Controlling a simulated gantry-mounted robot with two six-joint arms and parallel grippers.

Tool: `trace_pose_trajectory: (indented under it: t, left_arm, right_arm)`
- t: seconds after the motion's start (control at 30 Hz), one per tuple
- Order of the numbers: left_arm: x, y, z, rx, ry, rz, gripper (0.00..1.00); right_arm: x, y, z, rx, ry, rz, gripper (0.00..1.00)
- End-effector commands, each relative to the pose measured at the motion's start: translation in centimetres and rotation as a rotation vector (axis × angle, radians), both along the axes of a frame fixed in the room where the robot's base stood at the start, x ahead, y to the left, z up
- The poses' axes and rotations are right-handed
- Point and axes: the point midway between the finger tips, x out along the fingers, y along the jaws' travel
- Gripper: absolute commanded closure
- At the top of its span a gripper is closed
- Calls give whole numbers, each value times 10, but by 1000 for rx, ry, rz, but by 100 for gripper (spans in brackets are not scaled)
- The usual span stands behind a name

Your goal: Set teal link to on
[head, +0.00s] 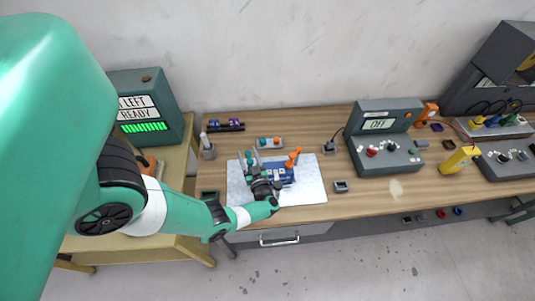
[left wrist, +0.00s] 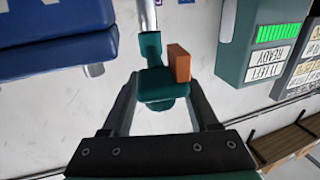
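A blue base block (head: 281,174) with orange links (head: 293,157) stands on a white mat (head: 308,189). My left gripper (head: 256,176) is at the left side of this block, over the mat. In the left wrist view a teal link (left wrist: 163,84) with an orange block (left wrist: 179,63) on it lies between the two fingers of my left gripper (left wrist: 163,92). The fingers are apart, close on either side of the teal link; whether they press on it cannot be told. A metal rod (left wrist: 147,15) meets its far end. My right gripper is not in view.
A grey console (head: 383,140) reading "OFF" stands right of the mat. A small tray (head: 269,143) and dark rack (head: 224,127) lie behind it. The mat's right part is clear.

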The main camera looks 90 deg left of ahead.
Motion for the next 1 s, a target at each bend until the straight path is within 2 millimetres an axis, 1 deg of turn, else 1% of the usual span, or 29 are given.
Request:
trace_pose_trajectory:
  t: [0.27, 0.37, 0.47, 0.7, 0.8, 0.9, 1.0]
  left_arm:
    - [0, 0, 0, 1, 0, 0, 37]
    - [2, -6, 1, 1, 0, -2, 37]
    - [8, -20, 1, 2, 0, -6, 37]
    - [24, -75, -1, 1, 0, -9, 37]
    - [29, -94, -1, 1, -1, -6, 37]
    - [32, -106, 0, 1, -1, -4, 37]
    - [33, -111, 0, 0, 0, 0, 37]
  right_arm:
    - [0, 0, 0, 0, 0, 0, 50]
    - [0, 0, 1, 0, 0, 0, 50]
    - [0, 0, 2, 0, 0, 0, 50]
    - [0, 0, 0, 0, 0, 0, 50]
    - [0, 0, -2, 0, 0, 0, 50]
    - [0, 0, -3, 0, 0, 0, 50]
    - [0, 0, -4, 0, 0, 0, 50]
